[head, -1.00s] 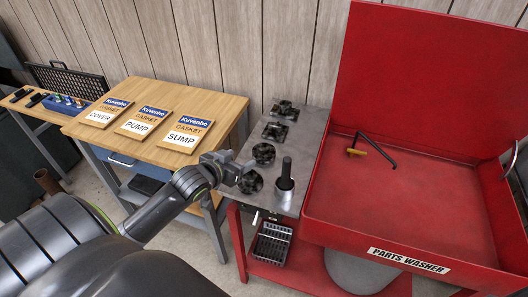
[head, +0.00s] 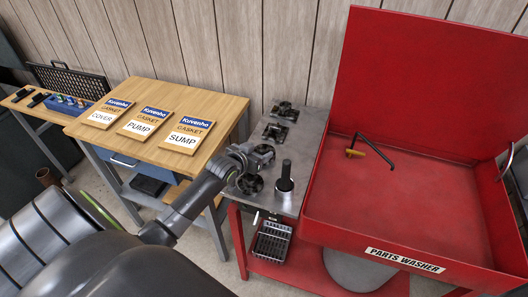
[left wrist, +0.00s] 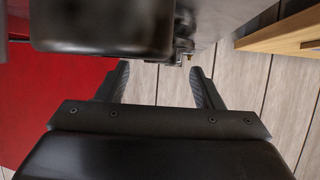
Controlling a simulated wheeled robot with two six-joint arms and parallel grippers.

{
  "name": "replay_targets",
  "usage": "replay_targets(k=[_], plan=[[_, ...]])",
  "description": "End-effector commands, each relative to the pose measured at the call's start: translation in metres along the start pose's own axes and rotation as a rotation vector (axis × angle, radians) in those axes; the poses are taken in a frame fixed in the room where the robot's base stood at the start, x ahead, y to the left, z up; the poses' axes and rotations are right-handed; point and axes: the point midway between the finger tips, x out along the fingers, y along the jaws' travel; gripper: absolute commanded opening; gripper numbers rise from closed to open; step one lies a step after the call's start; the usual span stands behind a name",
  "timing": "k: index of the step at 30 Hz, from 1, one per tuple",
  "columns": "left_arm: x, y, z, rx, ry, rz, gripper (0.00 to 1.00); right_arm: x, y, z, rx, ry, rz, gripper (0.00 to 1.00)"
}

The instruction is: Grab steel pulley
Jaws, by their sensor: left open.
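Several dark metal parts lie in a row on the grey steel side table (head: 306,143). A dark round part (head: 250,184) is nearest the front, and two more parts, one in the middle (head: 275,132) and one at the back (head: 285,111), lie farther along. I cannot tell which one is the steel pulley. My left gripper (head: 264,155) is over the row and hides part of it. In the left wrist view the left gripper (left wrist: 160,85) is open, with nothing between its fingers. A large dark thing (left wrist: 105,25) close to that camera is unclear. The right gripper is out of view.
The red parts washer (head: 420,200) rises to the right. A wooden bench (head: 215,103) with gasket packs (head: 184,134) is at left. A wire basket (head: 271,242) sits below.

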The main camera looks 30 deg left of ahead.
Motion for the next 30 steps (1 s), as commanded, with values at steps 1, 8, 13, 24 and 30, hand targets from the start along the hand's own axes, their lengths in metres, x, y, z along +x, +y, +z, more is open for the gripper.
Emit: replay_targets(k=[1, 8, 13, 24, 30], plan=[[0.006, 0.001, -0.002, -0.002, -0.001, 0.000, 0.61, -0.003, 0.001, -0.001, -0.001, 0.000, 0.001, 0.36], [0.022, 0.000, 0.000, 0.000, -0.001, 0.000, 0.61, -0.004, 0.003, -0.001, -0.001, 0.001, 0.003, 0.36], [0.023, 0.000, 0.000, 0.000, 0.000, 0.000, 0.61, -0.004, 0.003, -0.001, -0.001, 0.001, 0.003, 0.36], [0.023, 0.000, 0.000, 0.000, 0.000, 0.000, 0.25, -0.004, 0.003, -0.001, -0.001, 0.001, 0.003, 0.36], [0.023, 0.000, 0.000, 0.000, -0.001, 0.000, 0.00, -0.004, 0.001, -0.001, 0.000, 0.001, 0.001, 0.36]])
